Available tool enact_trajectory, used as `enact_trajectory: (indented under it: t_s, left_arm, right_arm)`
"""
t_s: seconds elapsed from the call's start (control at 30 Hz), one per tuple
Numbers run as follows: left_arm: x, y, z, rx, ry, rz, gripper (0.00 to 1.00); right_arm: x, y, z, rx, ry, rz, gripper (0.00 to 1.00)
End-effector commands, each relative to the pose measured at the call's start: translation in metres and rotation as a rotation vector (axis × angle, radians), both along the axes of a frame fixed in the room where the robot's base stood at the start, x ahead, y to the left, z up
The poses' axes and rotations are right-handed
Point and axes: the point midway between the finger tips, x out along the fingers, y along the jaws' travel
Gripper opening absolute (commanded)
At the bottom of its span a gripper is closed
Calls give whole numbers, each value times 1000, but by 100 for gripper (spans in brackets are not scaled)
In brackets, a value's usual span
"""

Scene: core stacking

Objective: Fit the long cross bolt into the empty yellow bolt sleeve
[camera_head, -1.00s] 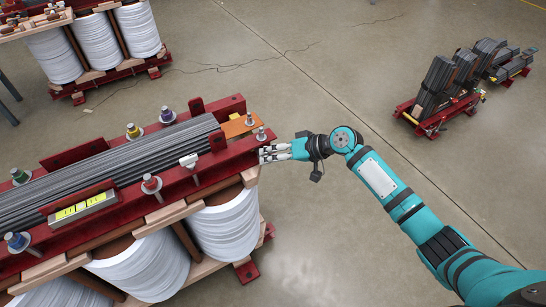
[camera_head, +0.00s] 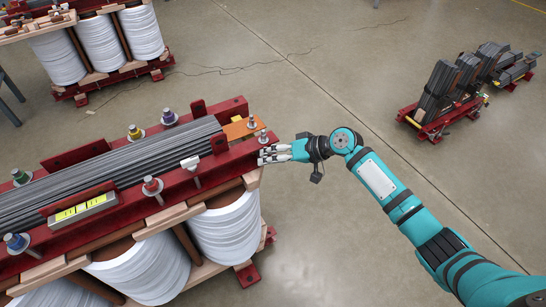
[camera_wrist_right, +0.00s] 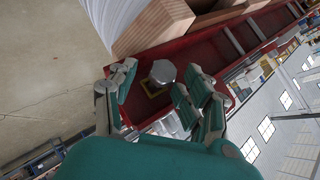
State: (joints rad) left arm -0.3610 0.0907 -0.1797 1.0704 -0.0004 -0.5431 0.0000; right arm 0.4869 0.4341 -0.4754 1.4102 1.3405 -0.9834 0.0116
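The long cross bolt's hexagonal metal head (camera_wrist_right: 163,73) shows in the right wrist view at the end of the red beam. A yellow edge, apparently the yellow bolt sleeve (camera_wrist_right: 153,92), shows just under the head. The shank is hidden, and I cannot tell how deep it sits. My right gripper (camera_wrist_right: 152,90) is open, its fingers on both sides of the bolt head with gaps visible. In the head view my right gripper (camera_head: 272,155) is at the beam's right end; the bolt there is hidden by the fingers. My left gripper is not in view.
The red beam (camera_head: 225,163) clamps a grey laminated core (camera_head: 120,160) above white coils (camera_head: 228,222). Upright bolts with coloured collars, including a yellow one (camera_head: 134,131), stand along the beams. Another coil assembly (camera_head: 98,42) is behind. Open floor lies to the right, before a red rack (camera_head: 432,125).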

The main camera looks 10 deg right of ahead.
Motion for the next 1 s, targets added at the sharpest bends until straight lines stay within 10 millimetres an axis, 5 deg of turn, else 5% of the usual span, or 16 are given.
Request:
enact_trajectory:
  t_s: [0.37, 1.0]
  left_arm:
    - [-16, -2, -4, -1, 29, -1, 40]
    - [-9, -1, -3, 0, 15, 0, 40]
  right_arm:
    - [0, -5, 9, 6, -11, -3, 56]
    - [-30, -59, 43, 2, 0, 3, 56]
